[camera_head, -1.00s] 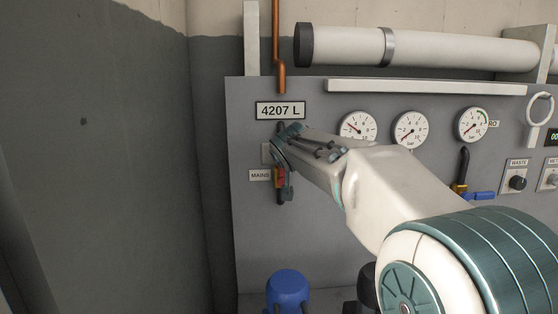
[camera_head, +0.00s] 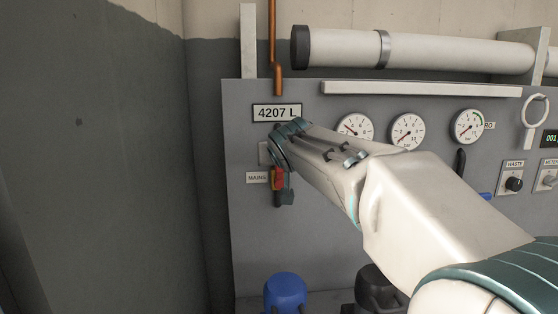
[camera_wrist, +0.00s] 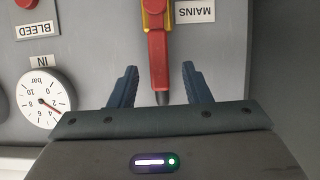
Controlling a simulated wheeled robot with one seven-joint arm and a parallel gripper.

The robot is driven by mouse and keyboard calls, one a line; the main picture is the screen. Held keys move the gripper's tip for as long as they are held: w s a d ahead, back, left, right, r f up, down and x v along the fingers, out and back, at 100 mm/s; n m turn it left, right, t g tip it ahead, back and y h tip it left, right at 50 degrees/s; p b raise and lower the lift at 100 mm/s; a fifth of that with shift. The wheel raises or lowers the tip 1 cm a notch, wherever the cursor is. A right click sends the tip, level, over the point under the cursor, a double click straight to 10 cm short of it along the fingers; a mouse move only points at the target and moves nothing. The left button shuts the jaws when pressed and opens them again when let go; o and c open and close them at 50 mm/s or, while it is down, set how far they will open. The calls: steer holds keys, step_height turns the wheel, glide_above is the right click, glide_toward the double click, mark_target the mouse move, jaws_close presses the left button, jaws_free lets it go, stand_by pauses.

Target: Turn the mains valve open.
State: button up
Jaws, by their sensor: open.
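The mains valve shows in the wrist view as a yellow body (camera_wrist: 173,18) with a red lever (camera_wrist: 158,60). The lever runs nearly straight down that picture, in line with a dark pipe stub (camera_wrist: 163,98). The MAINS label (camera_wrist: 195,12) appears upside down beside it. My gripper (camera_wrist: 160,86) is open, with one blue finger on each side of the lever and a gap on both sides. In the head view the red of the valve (camera_head: 278,179) shows beside the MAINS label (camera_head: 258,177); my gripper (camera_head: 284,163) hides most of the rest.
Pressure gauges (camera_head: 407,132) and a 4207 L sign (camera_head: 277,113) are on the grey panel (camera_head: 245,235). A blue-capped object (camera_head: 286,291) stands below. A bare wall is at left.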

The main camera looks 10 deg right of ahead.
steer(key=v, duration=0.8)
steer(key=shift+s+r+b, duration=0.15)
steer(key=shift+s+b, duration=0.15)
steer(key=shift+s, duration=0.1)
steer(key=s+d+f+g+p, duration=0.1)
steer(key=s+d+f+g, duration=0.1)
steer(key=s+f, duration=0.6)
steer(key=s+d+f+g+p, duration=0.1)
steer(key=s+d+f+g, duration=0.1)
steer(key=s+f+g, duration=0.3)
steer(key=s+d+f+g+p, duration=0.1)
steer(key=s+d+f+g, duration=0.2)
steer(key=s+f, duration=0.8)
step_height(320, 180, down, 4)
steer(key=shift+s+f+g+p, duration=0.1)
steer(key=shift+s+g+p, duration=0.15)
steer(key=shift+g+p, duration=0.15)
